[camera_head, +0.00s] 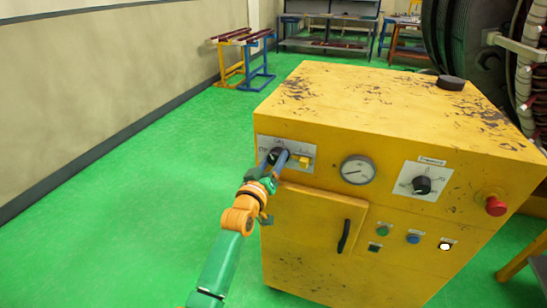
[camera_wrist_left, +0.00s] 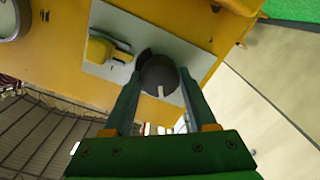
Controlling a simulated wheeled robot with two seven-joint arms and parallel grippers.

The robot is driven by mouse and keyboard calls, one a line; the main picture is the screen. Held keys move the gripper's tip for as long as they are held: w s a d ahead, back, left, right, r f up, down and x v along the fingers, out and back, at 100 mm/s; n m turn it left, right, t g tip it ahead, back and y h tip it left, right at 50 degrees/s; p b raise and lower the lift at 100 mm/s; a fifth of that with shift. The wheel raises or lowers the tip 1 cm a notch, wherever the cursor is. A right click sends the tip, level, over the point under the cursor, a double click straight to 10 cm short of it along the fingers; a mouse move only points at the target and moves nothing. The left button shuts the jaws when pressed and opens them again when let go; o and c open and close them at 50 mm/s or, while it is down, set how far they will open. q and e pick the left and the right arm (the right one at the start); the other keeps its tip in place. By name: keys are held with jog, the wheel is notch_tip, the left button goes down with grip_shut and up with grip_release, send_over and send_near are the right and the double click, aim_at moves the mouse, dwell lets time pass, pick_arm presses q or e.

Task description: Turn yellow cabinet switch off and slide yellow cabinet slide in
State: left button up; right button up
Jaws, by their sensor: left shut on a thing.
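The yellow cabinet (camera_head: 370,100) stands in the middle of the head view, worn on top. On its front, a light grey plate (camera_head: 267,143) carries the black round switch knob (camera_head: 274,154) and, right of it, the small yellow slide (camera_head: 303,160). My left gripper (camera_head: 280,163) is at this plate, shut on the switch knob. In the left wrist view the knob (camera_wrist_left: 160,74) with a white mark sits between the two fingers, and the yellow slide (camera_wrist_left: 102,48) is beside it, apart from the fingers. My right gripper is not in view.
A gauge (camera_head: 357,170), a second black dial (camera_head: 422,185), a red button (camera_head: 495,206) and several small buttons are on the cabinet front. A door with a black handle (camera_head: 344,236) is below the plate. Green floor (camera_head: 120,230) is clear at left.

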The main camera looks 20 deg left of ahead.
pick_arm(q)
jog(key=n+p, duration=0.1)
jog(key=n, duration=0.4)
jog(key=shift+n, duration=0.3)
jog(key=n+p, duration=0.1)
jog(key=n, duration=0.5)
jog(key=shift+n, duration=0.3)
jog(key=o, duration=1.4)
jog(key=shift+c, duration=0.2)
jog(key=s+p, duration=0.1)
jog(key=s, duration=0.6)
jog(key=shift+a, duration=0.15)
jog(key=shift+f, duration=0.1)
